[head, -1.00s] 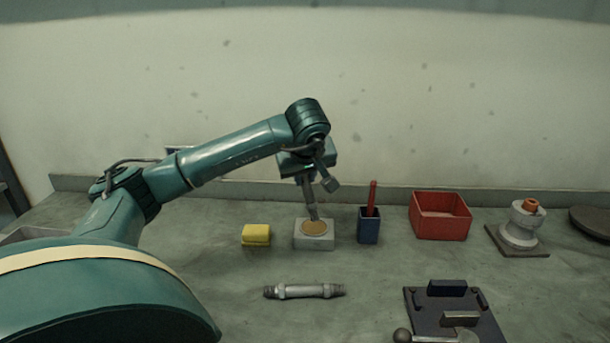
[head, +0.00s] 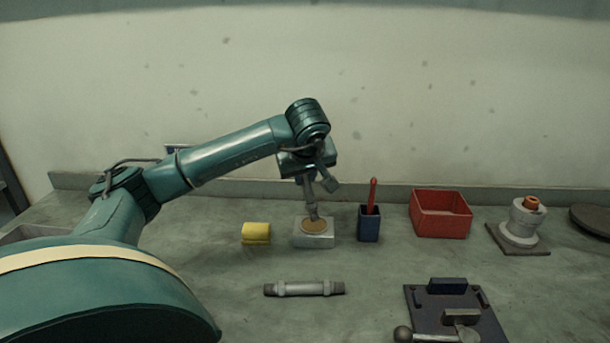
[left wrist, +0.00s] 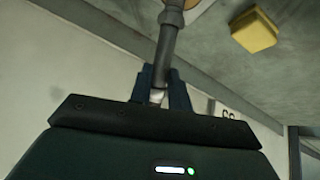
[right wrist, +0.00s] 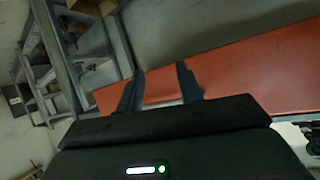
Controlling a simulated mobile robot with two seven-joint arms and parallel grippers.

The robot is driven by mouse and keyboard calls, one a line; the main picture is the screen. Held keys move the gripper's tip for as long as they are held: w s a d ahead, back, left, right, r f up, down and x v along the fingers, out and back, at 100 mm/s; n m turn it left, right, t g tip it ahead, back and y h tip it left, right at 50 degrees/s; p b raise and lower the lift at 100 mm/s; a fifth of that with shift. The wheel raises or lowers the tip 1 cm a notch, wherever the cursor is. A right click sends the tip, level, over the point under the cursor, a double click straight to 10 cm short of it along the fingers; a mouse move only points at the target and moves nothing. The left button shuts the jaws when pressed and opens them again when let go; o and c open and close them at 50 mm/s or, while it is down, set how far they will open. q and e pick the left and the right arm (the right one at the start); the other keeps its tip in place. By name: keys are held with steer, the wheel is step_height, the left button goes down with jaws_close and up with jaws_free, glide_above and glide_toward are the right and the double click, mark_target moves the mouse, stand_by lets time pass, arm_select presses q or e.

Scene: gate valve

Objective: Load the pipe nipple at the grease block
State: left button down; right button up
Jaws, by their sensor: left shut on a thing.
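My left gripper (head: 308,180) is above the grease block and shut on the pipe nipple (head: 311,197), a slim grey pipe that points down, slightly tilted. Its lower end meets the tan round grease patch (head: 313,226) on top of the pale grease block (head: 314,240); whether it presses in is too small to tell. In the left wrist view the pipe nipple (left wrist: 166,45) stands between the dark fingers (left wrist: 162,78), with its far end by the tan patch at the top edge. My right gripper (right wrist: 158,82) shows only in its wrist view, open and empty.
A yellow block (head: 256,233) sits left of the grease block; a blue cup (head: 369,226) with a red-handled tool stands right. Beyond are a red bin (head: 441,217) and a pale fitting (head: 522,225). A thicker grey pipe (head: 304,289) and a dark fixture plate (head: 487,322) lie in front.

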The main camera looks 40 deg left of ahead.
mark_target(305, 183)
arm_select(q)
steer(key=shift+f, duration=0.45)
arm_select(e)
steer(key=shift+f, duration=0.35)
steer(key=shift+r, duration=0.25)
stand_by(1.1)
